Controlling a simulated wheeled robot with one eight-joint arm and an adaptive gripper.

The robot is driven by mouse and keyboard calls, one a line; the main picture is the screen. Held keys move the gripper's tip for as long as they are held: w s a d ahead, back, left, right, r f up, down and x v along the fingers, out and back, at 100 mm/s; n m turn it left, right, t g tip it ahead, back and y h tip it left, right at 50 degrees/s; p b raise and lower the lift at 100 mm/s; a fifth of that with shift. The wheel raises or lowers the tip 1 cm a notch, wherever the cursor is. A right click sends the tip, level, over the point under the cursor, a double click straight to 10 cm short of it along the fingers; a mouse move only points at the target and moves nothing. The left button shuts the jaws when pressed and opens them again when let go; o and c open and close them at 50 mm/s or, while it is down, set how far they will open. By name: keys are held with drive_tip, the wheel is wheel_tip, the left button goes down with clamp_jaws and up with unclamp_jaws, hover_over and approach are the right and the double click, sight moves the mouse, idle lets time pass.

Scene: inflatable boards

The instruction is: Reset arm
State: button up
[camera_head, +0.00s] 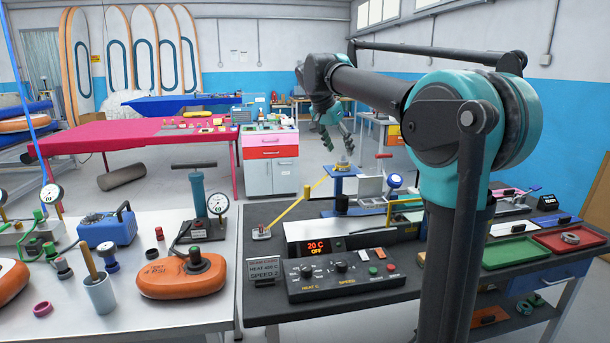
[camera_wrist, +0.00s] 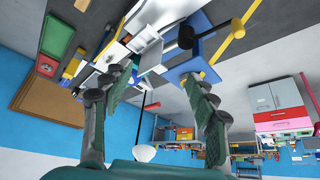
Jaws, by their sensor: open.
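My teal and dark grey arm reaches from the right foreground toward the back of the room in the head view. My gripper (camera_head: 341,146) hangs from its far end, above the back of the dark workbench (camera_head: 262,215). In the wrist view my gripper (camera_wrist: 155,80) has its two green-padded fingers spread wide apart. I see nothing held between them. The bench equipment behind the fingers looks farther off; I cannot tell the exact gap.
A metal table (camera_head: 190,318) at left holds an orange inflatable (camera_head: 182,274) and a pump (camera_head: 198,195). The control box (camera_head: 345,272) and green tray (camera_head: 510,253) sit on the dark bench. A grey cabinet (camera_head: 270,178) stands behind. Open floor lies left of it.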

drive_tip(key=s+d+f+n+y, duration=0.1)
drive_tip(key=s+d+f+n, duration=0.1)
drive_tip(key=s+f, duration=0.4)
drive_tip(key=s+d+f+n+y, duration=0.1)
drive_tip(key=s+d+f+n, duration=0.1)
drive_tip(key=s+f, duration=0.5)
drive_tip(key=s+d+f+n, duration=0.2)
drive_tip(key=s+d+f, duration=0.2)
drive_tip(key=f, duration=1.1)
drive_tip(key=shift+s+d+y, duration=0.1)
drive_tip(key=shift+s+y, duration=0.3)
drive_tip(key=shift+s, duration=1.35)
drive_tip(key=s+f+n+y, duration=0.1)
drive_tip(key=s+f+n, duration=0.1)
drive_tip(key=s+f, duration=0.8)
drive_tip(key=shift+s+d+n, duration=0.2)
drive_tip(key=shift+s+n, duration=0.2)
drive_tip(key=shift+s, duration=0.55)
